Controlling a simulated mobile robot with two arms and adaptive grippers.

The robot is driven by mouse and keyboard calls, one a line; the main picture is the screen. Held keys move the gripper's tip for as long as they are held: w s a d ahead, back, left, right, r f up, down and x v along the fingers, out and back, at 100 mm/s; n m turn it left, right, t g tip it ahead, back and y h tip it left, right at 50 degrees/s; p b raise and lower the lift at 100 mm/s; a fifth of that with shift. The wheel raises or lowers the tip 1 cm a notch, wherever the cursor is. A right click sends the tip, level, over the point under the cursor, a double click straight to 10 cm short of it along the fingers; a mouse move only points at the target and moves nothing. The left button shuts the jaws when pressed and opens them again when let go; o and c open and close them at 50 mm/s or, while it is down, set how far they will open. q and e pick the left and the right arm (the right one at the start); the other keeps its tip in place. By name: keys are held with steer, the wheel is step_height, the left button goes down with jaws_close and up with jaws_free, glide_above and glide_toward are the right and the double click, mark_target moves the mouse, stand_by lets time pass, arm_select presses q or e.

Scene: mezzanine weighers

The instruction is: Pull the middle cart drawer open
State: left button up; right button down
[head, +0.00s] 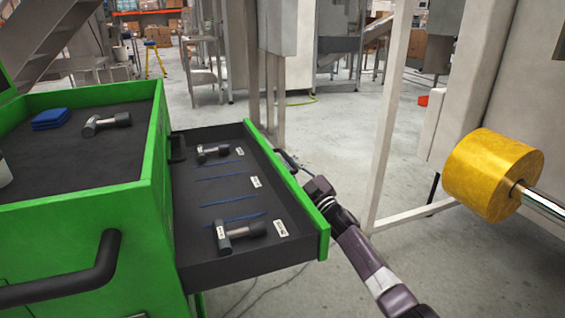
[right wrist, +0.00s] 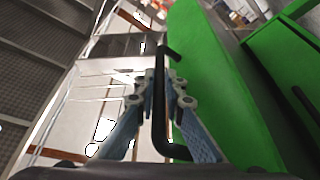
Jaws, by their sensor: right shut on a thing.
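The green cart (head: 95,200) stands at the left with a dark top. One drawer (head: 225,264) is out from its right side, with a dark interior and a green front (head: 290,185). Lower drawers are hidden, so I cannot tell its level. My right gripper (head: 289,161) is at the outer face of this front, partly hidden by it. In the right wrist view its two fingers (right wrist: 159,88) are shut on the black bar handle (right wrist: 160,115), one on each side, beside the green front. My left gripper is not in view.
The drawer holds two grey-and-black hammers (head: 240,232), blue strips and white labels. Another hammer (head: 106,122) and blue pads (head: 50,119) lie on the cart top. A yellow roll (head: 485,175) on a metal shaft juts out at right, near a pale post (head: 391,110).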

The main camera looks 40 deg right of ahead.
steer(key=c, duration=2.3)
jaws_free()
steer(key=v, duration=1.2)
steer(key=shift+f, duration=0.1)
